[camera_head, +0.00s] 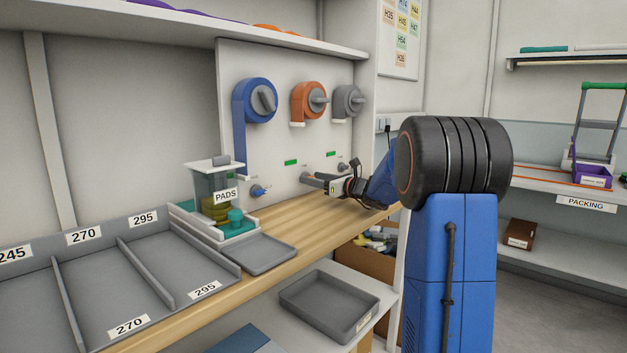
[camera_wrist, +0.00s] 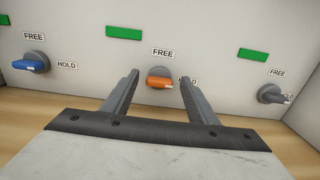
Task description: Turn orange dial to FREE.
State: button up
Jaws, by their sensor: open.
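The orange dial (camera_wrist: 158,83) is on the white panel, with a FREE label (camera_wrist: 163,53) above it and a HOLD label to its right, partly covered by a finger. Its orange handle lies roughly level, along the HOLD direction rather than up towards FREE. My gripper (camera_wrist: 159,77) is open, one finger on each side of the dial in the wrist view. Whether the fingers touch it I cannot tell. In the head view my gripper (camera_head: 310,180) is at the low part of the panel and hides the orange dial.
A blue dial (camera_wrist: 32,64) is to the left and a grey dial (camera_wrist: 270,94) to the right. Green plates (camera_wrist: 124,32) sit above the dials. Larger blue (camera_head: 258,98), orange (camera_head: 309,100) and grey (camera_head: 347,101) wheels are higher up. A wooden bench (camera_head: 310,232) runs below.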

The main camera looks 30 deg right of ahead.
jog(key=shift+w+a, duration=0.1)
jog(key=shift+w, duration=0.2)
jog(key=c, duration=1.1)
jog(key=shift+o, duration=0.2)
jog(key=n, duration=0.4)
jog(key=shift+a+n, duration=0.1)
jog(key=shift+n, duration=0.2)
jog(key=n, duration=0.4)
jog(key=shift+s+a+f, duration=0.1)
jog(key=shift+n, duration=0.3)
